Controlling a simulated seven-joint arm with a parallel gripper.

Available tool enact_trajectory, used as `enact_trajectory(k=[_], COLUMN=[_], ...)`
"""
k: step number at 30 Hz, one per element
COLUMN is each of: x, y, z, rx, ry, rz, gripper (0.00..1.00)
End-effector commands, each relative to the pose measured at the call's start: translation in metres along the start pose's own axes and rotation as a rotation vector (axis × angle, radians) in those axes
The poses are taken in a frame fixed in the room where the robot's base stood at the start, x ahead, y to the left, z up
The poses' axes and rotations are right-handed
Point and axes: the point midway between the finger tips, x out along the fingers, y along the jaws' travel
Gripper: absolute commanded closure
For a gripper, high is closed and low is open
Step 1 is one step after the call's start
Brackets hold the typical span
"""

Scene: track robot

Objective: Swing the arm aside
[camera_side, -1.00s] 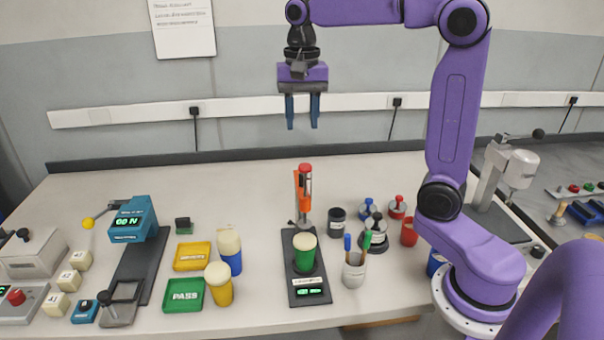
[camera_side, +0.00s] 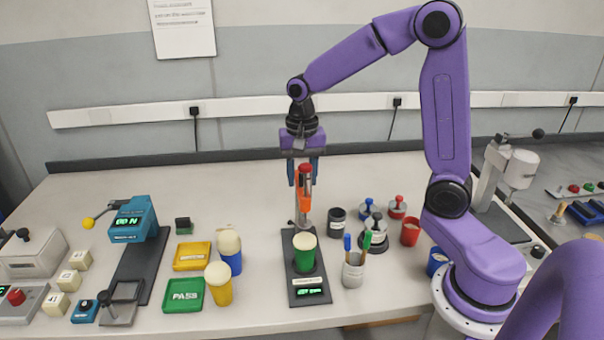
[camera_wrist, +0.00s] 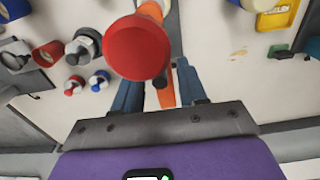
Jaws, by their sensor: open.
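The tester's orange arm (camera_side: 305,195) stands upright on its grey post, with a red cap (camera_side: 305,168) at its top. My gripper (camera_side: 303,183) is open, pointing down, with its blue fingers at the height of the red cap. In the wrist view, the red cap (camera_wrist: 137,47) is large and close, and part of the orange arm (camera_wrist: 166,95) shows between the two open fingers (camera_wrist: 158,84). I cannot tell whether either finger touches it. The black base plate (camera_side: 308,297) holds a green cup (camera_side: 304,257) with a cream top in front of the post.
A pen holder (camera_side: 353,272) and black jar (camera_side: 337,221) stand close on the right. A blue cup (camera_side: 230,262), yellow cup (camera_side: 219,290), yellow tray (camera_side: 192,257) and green PASS tray (camera_side: 184,296) are on the left. The bench behind the post is clear.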

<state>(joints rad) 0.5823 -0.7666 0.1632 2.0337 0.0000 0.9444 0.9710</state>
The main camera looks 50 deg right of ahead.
Motion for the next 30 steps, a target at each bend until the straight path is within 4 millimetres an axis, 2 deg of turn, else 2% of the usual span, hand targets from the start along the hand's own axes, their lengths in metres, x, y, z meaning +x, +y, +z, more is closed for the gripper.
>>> enact_trajectory(k=[5,6,8,9,10,22,30], x=[0.000,0.000,0.000,0.000,0.000,0.000,-0.001], y=[0.000,0.000,0.000,0.000,0.000,-0.002,-0.012], z=[0.000,0.000,0.000,0.000,0.000,0.000,-0.001], rx=[0.000,0.000,0.000,0.000,0.000,0.036,0.194], ry=[0.000,0.000,0.000,0.000,0.000,0.000,0.000], rz=[0.000,0.000,0.000,0.000,0.000,0.000,0.000], gripper=[0.58,0.62,0.81,0.94,1.00,1.00,1.00])
